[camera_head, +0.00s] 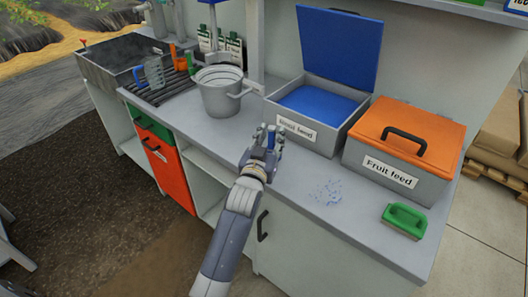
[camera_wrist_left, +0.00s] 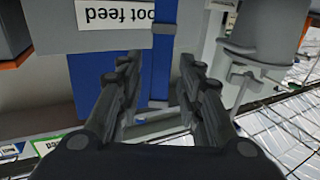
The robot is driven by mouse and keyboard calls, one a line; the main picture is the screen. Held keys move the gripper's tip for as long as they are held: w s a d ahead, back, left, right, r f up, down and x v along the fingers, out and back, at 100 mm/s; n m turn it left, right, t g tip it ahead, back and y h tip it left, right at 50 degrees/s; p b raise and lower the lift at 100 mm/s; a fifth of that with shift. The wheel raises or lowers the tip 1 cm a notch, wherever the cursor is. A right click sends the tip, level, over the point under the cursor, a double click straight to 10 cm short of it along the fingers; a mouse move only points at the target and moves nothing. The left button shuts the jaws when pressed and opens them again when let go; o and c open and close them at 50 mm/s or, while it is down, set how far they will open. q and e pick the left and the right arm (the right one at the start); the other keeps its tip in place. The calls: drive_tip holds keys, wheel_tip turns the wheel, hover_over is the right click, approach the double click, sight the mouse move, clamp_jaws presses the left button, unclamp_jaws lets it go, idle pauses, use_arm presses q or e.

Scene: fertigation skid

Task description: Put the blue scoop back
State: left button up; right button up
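My left gripper (camera_head: 265,137) is above the counter, just in front of the left end of the Root feed bin (camera_head: 308,133). Its fingers, in the left wrist view (camera_wrist_left: 158,65), stand a narrow gap apart with a blue strip between them. This appears to be the handle of the blue scoop (camera_wrist_left: 166,40), held there; it covers part of the bin's label. The rest of the scoop is hidden by my gripper. The bin's blue lid (camera_head: 338,45) stands open and blue feed (camera_head: 318,103) shows inside. My right gripper is in neither view.
The Fruit feed bin (camera_head: 400,150) is closed under an orange lid. A green-handled brush (camera_head: 404,219) lies at the right, and blue granules (camera_head: 327,192) are scattered on the counter (camera_head: 290,187). A grey bucket (camera_head: 220,95) and a clear jug (camera_head: 154,73) stand at the left.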

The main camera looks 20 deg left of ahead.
use_arm(q)
drive_tip(key=s, duration=1)
drive_tip(key=shift+s+d, duration=0.3)
